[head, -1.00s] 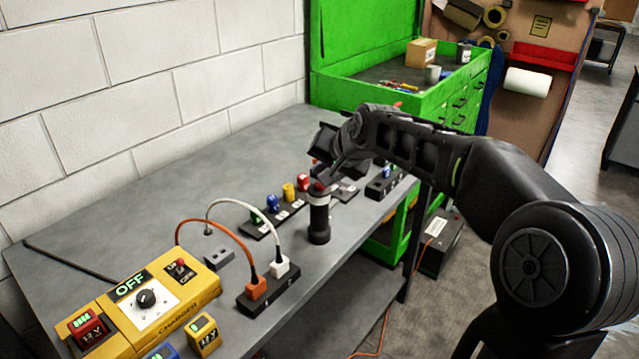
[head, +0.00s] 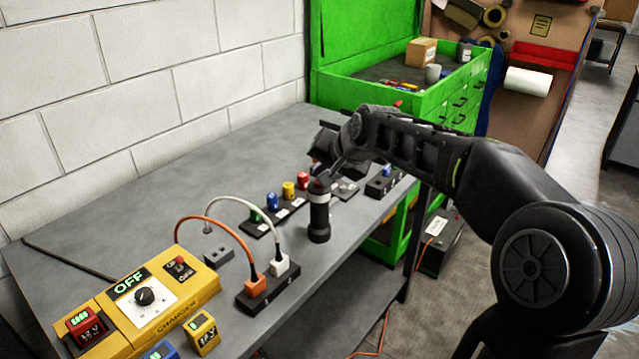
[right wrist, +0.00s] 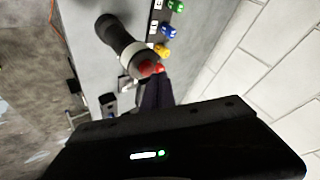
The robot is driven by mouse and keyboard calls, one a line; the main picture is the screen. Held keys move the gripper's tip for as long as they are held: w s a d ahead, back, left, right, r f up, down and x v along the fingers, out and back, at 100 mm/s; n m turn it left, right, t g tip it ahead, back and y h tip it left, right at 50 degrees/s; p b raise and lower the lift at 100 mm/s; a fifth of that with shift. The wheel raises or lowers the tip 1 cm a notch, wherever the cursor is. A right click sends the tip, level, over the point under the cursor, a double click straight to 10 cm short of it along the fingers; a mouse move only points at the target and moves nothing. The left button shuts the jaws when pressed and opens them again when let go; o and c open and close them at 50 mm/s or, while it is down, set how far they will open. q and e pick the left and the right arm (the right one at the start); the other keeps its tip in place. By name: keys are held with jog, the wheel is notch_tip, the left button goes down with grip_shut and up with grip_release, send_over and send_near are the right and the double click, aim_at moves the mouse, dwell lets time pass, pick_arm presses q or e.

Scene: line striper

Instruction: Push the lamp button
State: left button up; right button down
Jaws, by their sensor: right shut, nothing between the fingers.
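A black lamp (head: 319,222) shaped like a torch stands upright near the front edge of the grey workbench. It has a white collar (head: 319,197) and a red button (head: 317,184) on top. My right gripper (head: 320,176) is shut and empty, with its fingertips right at the lamp's top. In the right wrist view the dark fingers (right wrist: 156,88) reach the red button (right wrist: 146,69) on the lamp (right wrist: 120,38). I cannot tell whether they touch or press it. The left gripper is not in view.
A row of coloured blocks (head: 272,202) lies behind the lamp. A black socket strip (head: 268,290) with orange and white plugs and a yellow charger (head: 170,312) lie to the left. A green tool cabinet (head: 440,95) stands behind my arm. Bare bench lies towards the wall.

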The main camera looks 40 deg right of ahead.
jog(key=shift+f+b, duration=0.4)
jog(key=shift+f, duration=0.15)
dwell(0.6)
jog(key=shift+r, duration=0.1)
jog(key=shift+r+p, duration=0.7)
jog(key=shift+r, duration=0.15)
notch_tip(320, 180, up, 6)
jog(key=p, duration=0.4)
dwell(0.4)
